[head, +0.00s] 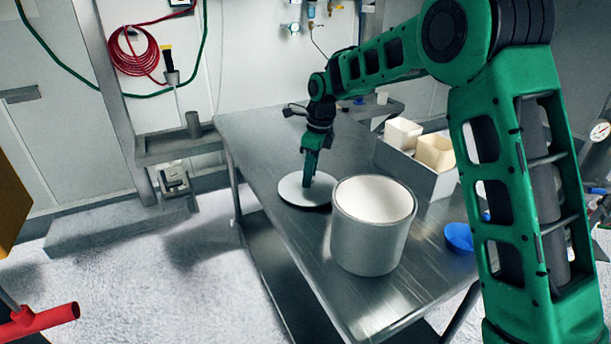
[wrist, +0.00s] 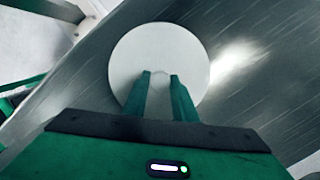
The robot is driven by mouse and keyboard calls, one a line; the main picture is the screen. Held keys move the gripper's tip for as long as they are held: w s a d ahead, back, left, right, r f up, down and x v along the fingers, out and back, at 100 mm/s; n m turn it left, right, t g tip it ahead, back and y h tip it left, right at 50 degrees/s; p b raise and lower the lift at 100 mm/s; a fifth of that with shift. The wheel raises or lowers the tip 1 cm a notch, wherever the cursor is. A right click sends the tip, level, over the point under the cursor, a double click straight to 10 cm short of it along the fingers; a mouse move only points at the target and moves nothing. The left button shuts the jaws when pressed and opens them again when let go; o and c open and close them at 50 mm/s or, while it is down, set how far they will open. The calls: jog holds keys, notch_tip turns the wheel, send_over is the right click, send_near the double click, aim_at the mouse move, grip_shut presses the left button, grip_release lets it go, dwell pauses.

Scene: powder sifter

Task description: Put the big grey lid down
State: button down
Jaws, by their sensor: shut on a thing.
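The big grey lid (head: 288,191) is a flat round disc at the left edge of the steel table (head: 334,303), just behind the large grey pot. It lies level, on or very close to the table top; I cannot tell if it touches. My gripper (head: 307,184) points down at the lid's middle and is shut on its small knob. In the wrist view the lid (wrist: 135,60) fills the upper middle, with my gripper's two fingers (wrist: 161,85) around the knob. The large grey pot (head: 367,245) stands open and upright on the table.
A grey bin (head: 401,165) with cream containers (head: 434,152) stands at the table's right side. A blue bowl (head: 459,238) is right of the pot. The table's back left and front areas are bare. A side shelf (head: 178,148) is beyond the left edge.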

aim_at(316, 187)
jog(key=c, duration=1.4)
grip_release()
jog(key=shift+f, duration=0.1)
jog(key=shift+c, duration=0.2)
notch_tip(316, 187, up, 12)
jog(key=d, duration=0.1)
jog(key=shift+s+d, duration=0.3)
jog(key=shift+d, duration=0.05)
